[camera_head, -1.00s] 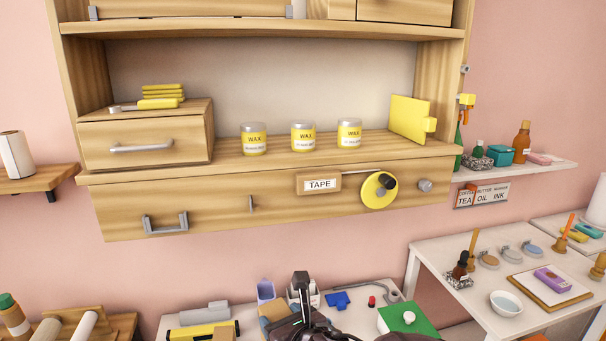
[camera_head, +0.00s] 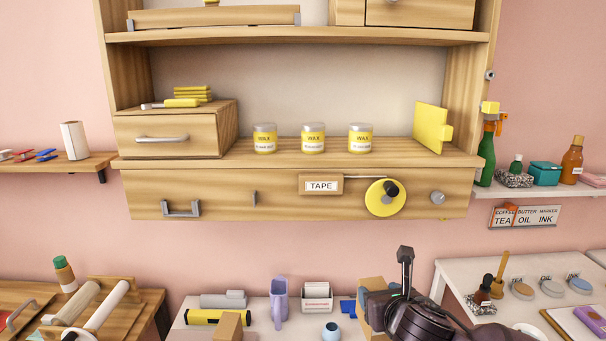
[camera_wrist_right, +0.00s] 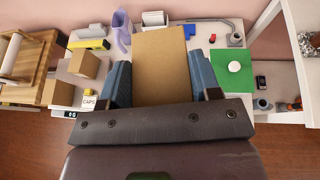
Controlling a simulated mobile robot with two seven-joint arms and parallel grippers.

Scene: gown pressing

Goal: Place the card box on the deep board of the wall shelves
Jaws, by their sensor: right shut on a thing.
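The card box (camera_wrist_right: 160,62) is a plain brown box between the blue-padded fingers of my right gripper (camera_wrist_right: 161,84), which is shut on it. In the head view a tan part of the box (camera_head: 374,284) shows behind my dark right gripper (camera_head: 392,300), low and right of centre, in front of and below the shelves. The wall shelves' deep board (camera_head: 285,156) runs across the middle of the head view. My left gripper is not in view.
The deep board carries a small drawer unit (camera_head: 170,135), several wax jars (camera_head: 313,139) and a yellow plate (camera_head: 430,126). Bare strips lie between the jars and right of them. Below hang a tape label (camera_head: 321,185) and roll (camera_head: 380,200). A cluttered white table stands underneath.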

